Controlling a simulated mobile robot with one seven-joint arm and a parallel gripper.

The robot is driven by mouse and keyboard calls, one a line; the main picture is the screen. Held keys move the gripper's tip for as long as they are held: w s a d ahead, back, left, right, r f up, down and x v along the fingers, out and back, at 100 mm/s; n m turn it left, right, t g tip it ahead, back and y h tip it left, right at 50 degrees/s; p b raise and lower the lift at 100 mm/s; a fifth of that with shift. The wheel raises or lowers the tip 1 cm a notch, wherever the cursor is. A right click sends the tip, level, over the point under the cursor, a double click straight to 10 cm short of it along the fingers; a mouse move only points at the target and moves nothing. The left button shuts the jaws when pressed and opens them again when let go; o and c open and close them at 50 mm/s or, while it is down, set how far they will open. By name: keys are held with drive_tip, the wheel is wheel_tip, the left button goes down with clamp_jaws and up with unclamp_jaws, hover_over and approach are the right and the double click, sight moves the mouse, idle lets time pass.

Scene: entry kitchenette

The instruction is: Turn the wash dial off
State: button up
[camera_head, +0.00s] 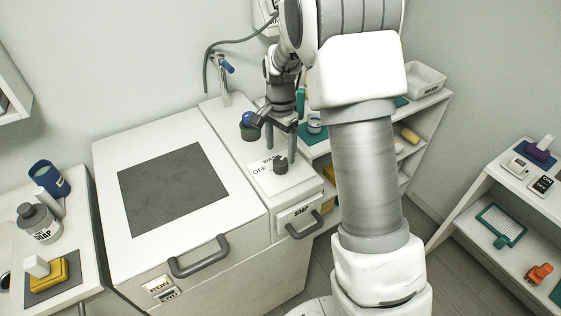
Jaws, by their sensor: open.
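The wash dial (280,167) is a small dark round knob on a white plate (262,176) printed "WASH" and "OFF". It sits on the narrow white top panel to the right of the washer lid. My gripper (279,152) points down over the dial, with its dark fingers apart. One finger is by the dial's upper right and the other is up and to the left of it. Whether a finger touches the dial is hard to tell. The dial's pointer mark is too small to read.
The washer lid (237,202) with a grey handle (199,257) is left of the dial panel. A soap drawer (299,217) is below the dial. A blue-topped container (248,124) stands behind my gripper. A tap (222,88) rises at the back. Shelves (424,104) are at the right.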

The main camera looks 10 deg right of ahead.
sight(281, 160)
wheel_tip(281, 160, down, 5)
drive_tip(key=shift+f, duration=0.15)
clamp_jaws()
idle(0.5)
